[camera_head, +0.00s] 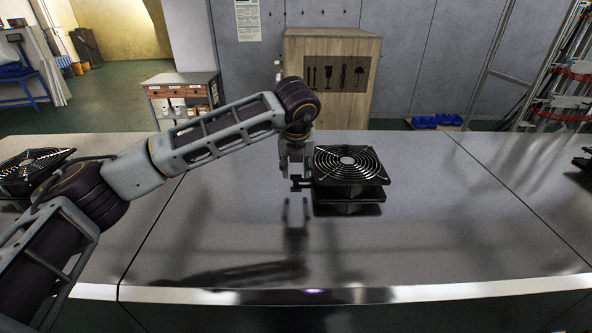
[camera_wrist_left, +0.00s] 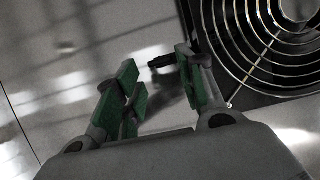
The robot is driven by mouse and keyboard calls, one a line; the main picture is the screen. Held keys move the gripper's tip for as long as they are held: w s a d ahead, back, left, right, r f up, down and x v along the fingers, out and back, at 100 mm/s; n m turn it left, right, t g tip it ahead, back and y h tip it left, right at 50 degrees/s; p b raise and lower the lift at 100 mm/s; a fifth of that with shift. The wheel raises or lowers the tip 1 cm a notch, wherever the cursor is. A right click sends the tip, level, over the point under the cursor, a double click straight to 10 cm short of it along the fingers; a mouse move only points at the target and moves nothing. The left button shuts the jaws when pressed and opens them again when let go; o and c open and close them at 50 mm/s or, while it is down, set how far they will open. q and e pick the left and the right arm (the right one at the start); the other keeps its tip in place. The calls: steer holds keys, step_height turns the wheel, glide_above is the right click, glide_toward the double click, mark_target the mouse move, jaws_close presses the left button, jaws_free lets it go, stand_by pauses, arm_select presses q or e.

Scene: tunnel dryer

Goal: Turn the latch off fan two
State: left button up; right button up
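Three black fans with round wire grilles sit on the grey metal table. The middle fan (camera_head: 348,168) is beside my left gripper, and part of its grille (camera_wrist_left: 262,40) fills the upper right of the left wrist view. A small dark latch-like stub (camera_wrist_left: 160,62) sticks out from that fan's side, partly hidden by the right-hand finger. My left gripper (camera_head: 298,182) is low over the table, just left of the middle fan. In the left wrist view its green-padded fingers (camera_wrist_left: 158,90) are apart, with the stub's end showing between them. I cannot tell whether they touch it.
Another fan (camera_head: 35,165) stands at the far left, partly behind my left arm, and a third (camera_head: 584,162) is cut off at the right edge. The table (camera_head: 450,230) is clear right of the middle fan. A wooden crate (camera_head: 335,105) stands behind the table.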

mark_target(296, 175)
arm_select(q)
steer(key=shift+p+x, duration=0.4)
steer(key=shift+x, duration=1.5)
steer(key=shift+c, duration=0.3)
steer(key=c, duration=0.7)
